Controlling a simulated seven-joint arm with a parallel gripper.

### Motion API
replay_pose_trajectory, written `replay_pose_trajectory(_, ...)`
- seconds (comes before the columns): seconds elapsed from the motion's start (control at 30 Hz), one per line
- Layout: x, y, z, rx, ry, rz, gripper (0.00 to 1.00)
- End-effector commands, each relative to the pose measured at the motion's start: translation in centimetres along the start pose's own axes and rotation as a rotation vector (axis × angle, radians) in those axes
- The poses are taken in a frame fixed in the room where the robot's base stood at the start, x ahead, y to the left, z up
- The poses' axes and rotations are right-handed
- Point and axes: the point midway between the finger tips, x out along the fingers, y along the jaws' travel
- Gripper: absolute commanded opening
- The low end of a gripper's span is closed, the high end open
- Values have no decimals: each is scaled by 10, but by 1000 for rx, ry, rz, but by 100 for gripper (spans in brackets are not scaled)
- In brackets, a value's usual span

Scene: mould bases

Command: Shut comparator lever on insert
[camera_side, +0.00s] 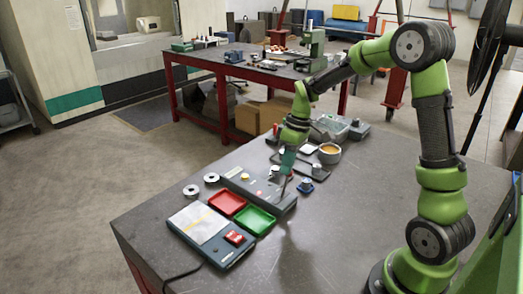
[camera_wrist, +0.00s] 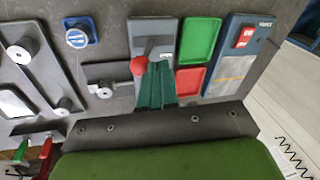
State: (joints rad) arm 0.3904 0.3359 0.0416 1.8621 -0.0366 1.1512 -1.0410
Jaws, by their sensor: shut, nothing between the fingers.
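The comparator is a long grey block, seen in the side view (camera_side: 240,183) beside the trays and in the wrist view (camera_wrist: 152,28). A red ball knob (camera_wrist: 139,65), which looks like the end of its lever, stands beside my fingertips in the wrist view. My gripper, with teal fingers (camera_wrist: 158,68), is shut and empty, pointing down over the block; it also shows in the side view (camera_side: 284,172). The knob and fingertips overlap in the picture; I cannot tell if they touch. The fingers hide part of the block, and I cannot make out the insert.
A red tray (camera_side: 227,202) and a green tray (camera_side: 255,220) lie along the block. A blue-grey device (camera_side: 205,245) with a red panel is near the table's front left. A small blue-topped piece (camera_side: 306,186) and a round bowl (camera_side: 329,158) stand right of my gripper. The table's front right is clear.

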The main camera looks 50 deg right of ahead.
Motion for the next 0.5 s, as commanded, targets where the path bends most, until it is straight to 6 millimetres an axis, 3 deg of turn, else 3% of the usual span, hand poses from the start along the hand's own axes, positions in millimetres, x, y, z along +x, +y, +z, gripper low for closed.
replay_pose_trajectory(0.5,0,9,3,1,-2,7,0)
